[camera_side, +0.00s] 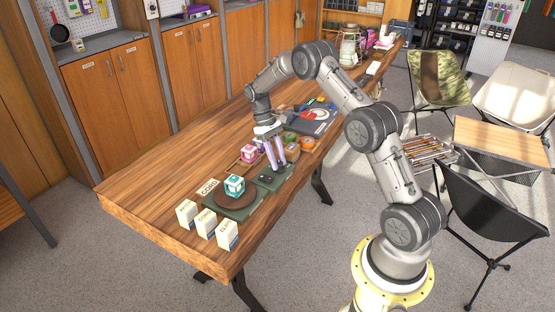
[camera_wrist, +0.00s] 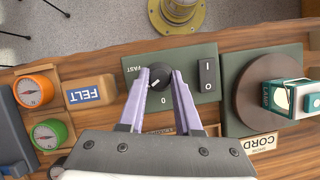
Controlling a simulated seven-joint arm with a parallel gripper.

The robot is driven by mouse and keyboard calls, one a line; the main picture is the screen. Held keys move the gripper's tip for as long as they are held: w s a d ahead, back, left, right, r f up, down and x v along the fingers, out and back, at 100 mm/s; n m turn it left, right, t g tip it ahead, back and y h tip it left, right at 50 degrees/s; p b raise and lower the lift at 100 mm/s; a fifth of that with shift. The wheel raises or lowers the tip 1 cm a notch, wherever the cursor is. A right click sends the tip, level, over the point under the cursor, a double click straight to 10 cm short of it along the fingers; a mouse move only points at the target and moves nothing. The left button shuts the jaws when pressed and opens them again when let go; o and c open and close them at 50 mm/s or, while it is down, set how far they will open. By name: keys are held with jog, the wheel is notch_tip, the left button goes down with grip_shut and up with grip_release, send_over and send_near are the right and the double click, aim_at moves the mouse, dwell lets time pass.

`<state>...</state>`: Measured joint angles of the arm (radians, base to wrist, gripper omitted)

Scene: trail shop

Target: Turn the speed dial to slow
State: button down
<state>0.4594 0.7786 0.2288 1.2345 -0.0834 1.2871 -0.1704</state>
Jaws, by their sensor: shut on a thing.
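The black speed dial (camera_wrist: 159,77) sits on a dark green control panel (camera_wrist: 186,58), which also shows in the side view (camera_side: 268,183). My gripper (camera_wrist: 160,76) is shut on the dial, one purple finger on each side of it. In the side view my gripper (camera_side: 277,170) reaches down to the panel and its fingers hide most of the dial. A small white mark shows on the dial, but its exact direction is hard to tell. The panel reads FAST at the dial's upper left and 0 below it in the wrist view. No slow label is visible.
A black I/O rocker switch (camera_wrist: 208,80) is right of the dial. Beyond it a brown turntable (camera_wrist: 243,100) carries a teal-and-white box (camera_wrist: 280,97). A FELT block (camera_wrist: 91,93) and orange and green compasses lie left. White cartons (camera_side: 206,223) stand at the bench's near end.

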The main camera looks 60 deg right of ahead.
jog(key=shift+w+r, duration=0.1)
dwell(0.3)
jog(key=c, duration=0.6)
grip_release()
jog(key=v, duration=1.3)
jog(key=shift+r, duration=0.35)
